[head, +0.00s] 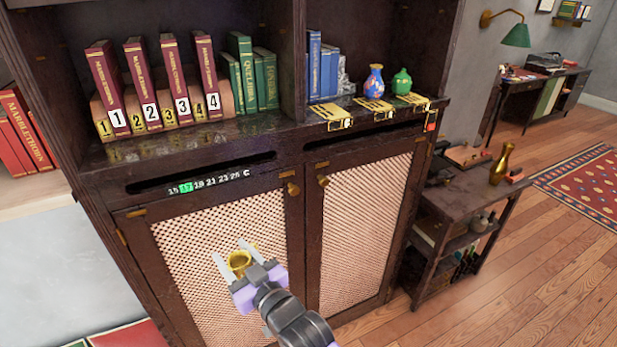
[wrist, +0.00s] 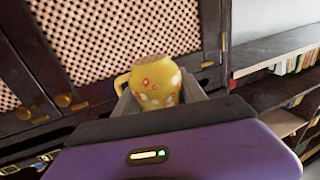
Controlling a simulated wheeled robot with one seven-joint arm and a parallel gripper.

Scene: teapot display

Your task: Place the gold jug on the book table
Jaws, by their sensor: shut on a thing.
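My gripper (head: 237,259) is shut on a gold-yellow jug (head: 240,263), held in front of the cabinet's left mesh door. In the wrist view the jug (wrist: 152,84) sits between the fingers, with red and white flowers on its body and a handle on the left. A low dark side table (head: 455,200) stands right of the cabinet, well apart from my gripper. A plain gold vase (head: 502,163) stands upright on it beside small book-like items. I cannot tell for sure which table is the book table.
The dark cabinet (head: 290,150) has numbered red books (head: 150,85), green books (head: 252,75), a blue vase (head: 375,80) and a green vase (head: 402,81) on its ledge. A desk (head: 530,95) stands at the far right. Wooden floor (head: 545,250) is clear at right.

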